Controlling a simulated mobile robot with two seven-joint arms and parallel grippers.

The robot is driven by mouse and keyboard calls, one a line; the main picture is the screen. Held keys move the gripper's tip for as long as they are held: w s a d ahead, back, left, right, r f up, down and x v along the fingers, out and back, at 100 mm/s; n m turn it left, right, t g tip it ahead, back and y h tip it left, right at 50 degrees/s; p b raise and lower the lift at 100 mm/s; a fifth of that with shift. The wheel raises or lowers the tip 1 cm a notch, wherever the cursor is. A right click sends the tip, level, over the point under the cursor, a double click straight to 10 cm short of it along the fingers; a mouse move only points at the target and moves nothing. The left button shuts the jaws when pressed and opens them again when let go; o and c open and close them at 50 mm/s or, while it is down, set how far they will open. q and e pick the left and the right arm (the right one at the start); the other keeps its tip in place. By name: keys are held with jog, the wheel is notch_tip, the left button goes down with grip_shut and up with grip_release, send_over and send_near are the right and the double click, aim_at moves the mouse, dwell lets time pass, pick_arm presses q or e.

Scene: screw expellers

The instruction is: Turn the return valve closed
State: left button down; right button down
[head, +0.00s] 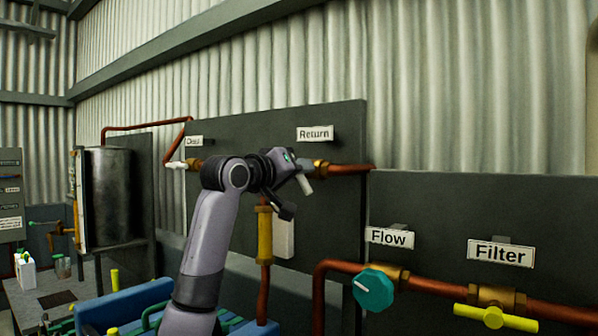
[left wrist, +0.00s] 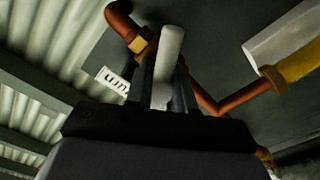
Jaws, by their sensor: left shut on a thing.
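The return valve has a white lever handle (head: 304,185) on a copper pipe with a brass fitting (head: 320,166), below the "Return" label (head: 315,133) on a dark panel. The handle slants down and to the right in the head view. My left gripper (head: 296,172) is at this valve and covers part of it. In the left wrist view, the white handle (left wrist: 170,50) stands between the fingers of my left gripper (left wrist: 165,88), which are shut on it. The valve's body is mostly hidden. My right gripper is in neither view.
To the left is another white-handled valve (head: 176,165) under a small label. A teal knob (head: 373,289) under "Flow" and a yellow handle (head: 495,318) under "Filter" are at the lower right. A yellow cylinder (head: 265,235) on a pipe is below my gripper. A metal tank (head: 110,195) stands left.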

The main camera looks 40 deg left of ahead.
pick_arm(q)
jog(key=m, duration=0.5)
jog(key=shift+m, duration=2.5)
jog(key=c, duration=0.9)
grip_release()
